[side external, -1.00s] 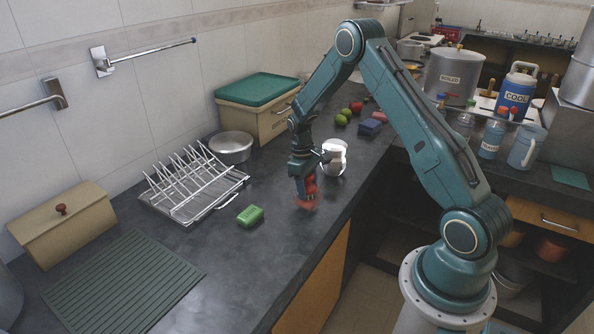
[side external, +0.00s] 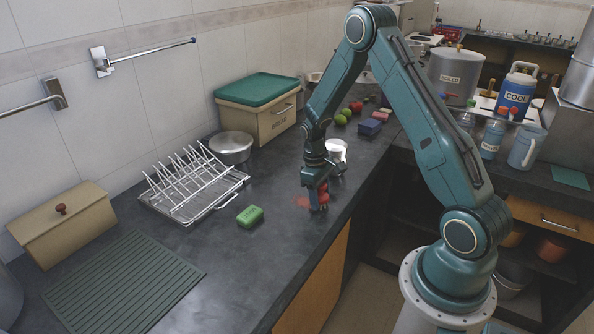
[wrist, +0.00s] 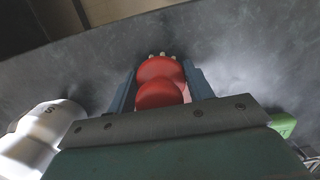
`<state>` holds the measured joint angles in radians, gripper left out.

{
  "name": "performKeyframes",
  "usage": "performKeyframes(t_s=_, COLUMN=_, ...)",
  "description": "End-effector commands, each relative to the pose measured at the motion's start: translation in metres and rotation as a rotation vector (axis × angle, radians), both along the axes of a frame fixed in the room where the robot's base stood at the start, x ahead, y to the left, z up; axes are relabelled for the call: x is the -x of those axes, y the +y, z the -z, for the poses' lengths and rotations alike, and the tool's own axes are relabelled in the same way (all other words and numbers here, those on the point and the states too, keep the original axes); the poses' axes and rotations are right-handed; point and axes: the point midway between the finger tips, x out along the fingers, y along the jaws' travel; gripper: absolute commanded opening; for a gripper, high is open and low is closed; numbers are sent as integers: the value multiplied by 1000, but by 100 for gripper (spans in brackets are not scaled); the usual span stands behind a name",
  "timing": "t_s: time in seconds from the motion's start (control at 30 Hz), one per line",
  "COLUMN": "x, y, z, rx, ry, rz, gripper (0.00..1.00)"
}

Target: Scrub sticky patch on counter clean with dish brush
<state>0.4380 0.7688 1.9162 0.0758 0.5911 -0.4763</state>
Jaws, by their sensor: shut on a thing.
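My gripper (side external: 319,200) is low over the dark counter (side external: 262,262), near its front edge. It is shut on a red dish brush (side external: 323,192). In the wrist view, the brush's rounded red body (wrist: 160,80) sits between the two fingers, with pale bristle tips showing at its far end. The sticky patch (side external: 302,202) is a small reddish smear on the counter, just left of the gripper. The brush is beside or on its right edge; I cannot tell whether the bristles touch the counter.
A green sponge or soap block (side external: 250,216) lies to the left, beside the wire dish rack (side external: 195,185). Fruit and coloured blocks (side external: 371,127) lie farther back. The counter front-left of the gripper is clear.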

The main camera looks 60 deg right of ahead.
Motion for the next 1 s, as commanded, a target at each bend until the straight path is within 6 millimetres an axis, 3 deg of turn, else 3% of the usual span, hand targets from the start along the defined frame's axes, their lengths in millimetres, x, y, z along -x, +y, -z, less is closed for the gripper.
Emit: performKeyframes(t_s=1.0, x=-93, y=1, z=1, rx=0, ry=0, rz=-2, gripper=30)
